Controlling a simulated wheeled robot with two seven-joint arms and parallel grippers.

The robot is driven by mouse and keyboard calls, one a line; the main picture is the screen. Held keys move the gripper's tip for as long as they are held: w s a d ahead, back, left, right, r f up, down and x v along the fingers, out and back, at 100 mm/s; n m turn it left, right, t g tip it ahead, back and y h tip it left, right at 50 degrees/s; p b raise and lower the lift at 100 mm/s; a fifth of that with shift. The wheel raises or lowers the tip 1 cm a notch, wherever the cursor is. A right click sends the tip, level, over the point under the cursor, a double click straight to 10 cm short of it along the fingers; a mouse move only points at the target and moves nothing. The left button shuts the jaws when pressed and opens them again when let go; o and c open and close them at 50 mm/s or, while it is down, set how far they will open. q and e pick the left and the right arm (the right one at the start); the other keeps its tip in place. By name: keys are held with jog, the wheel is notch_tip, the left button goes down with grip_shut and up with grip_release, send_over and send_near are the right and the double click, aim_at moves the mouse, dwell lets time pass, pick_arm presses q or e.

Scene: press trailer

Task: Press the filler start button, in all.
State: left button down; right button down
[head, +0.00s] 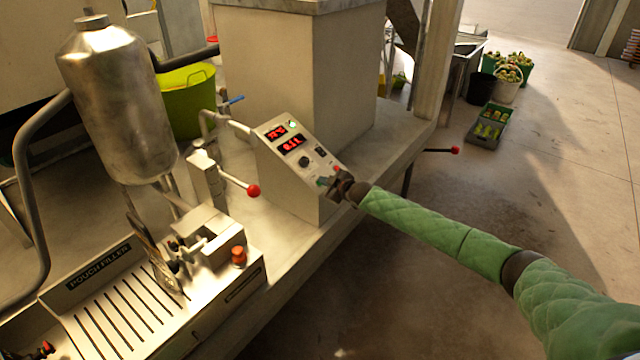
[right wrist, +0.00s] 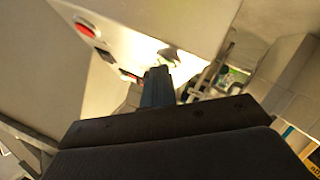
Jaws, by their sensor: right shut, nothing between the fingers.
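The control box (head: 285,180) has a sloped panel with two red-lit displays (head: 291,143), a black knob (head: 305,161) and a black switch (head: 321,151). A green button (head: 321,182) shows near the panel's lower edge, partly beside my right gripper (head: 332,183). A red button (head: 336,169) is just above the gripper; a red button (right wrist: 86,30) also shows in the right wrist view. My right gripper is shut and empty, its tips at the panel's lower end. In the right wrist view its fingers (right wrist: 157,73) are close to the panel; I cannot tell whether they touch it. My left gripper is out of view.
The pouch filler (head: 150,290) stands at the left, with an orange-red knob (head: 239,256) and a red-balled lever (head: 253,191). A steel tank (head: 118,105) is above it. Another red-tipped lever (head: 454,150) sticks out at the right. Open floor lies at the right.

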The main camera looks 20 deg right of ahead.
jog(key=shift+r, duration=0.15)
jog(key=shift+s+d+r+p, duration=0.2)
jog(key=shift+s+r+p, duration=0.1)
jog(key=shift+r+p, duration=0.25)
dwell(0.3)
jog(key=r+p, duration=0.1)
jog(key=s+d+r+p, duration=0.1)
jog(key=r, duration=0.1)
jog(key=s+r+p, duration=0.1)
jog(key=shift+d+r, duration=0.2)
jog(key=shift+d, duration=0.05)
jog(key=shift+w, duration=0.1)
dwell(0.7)
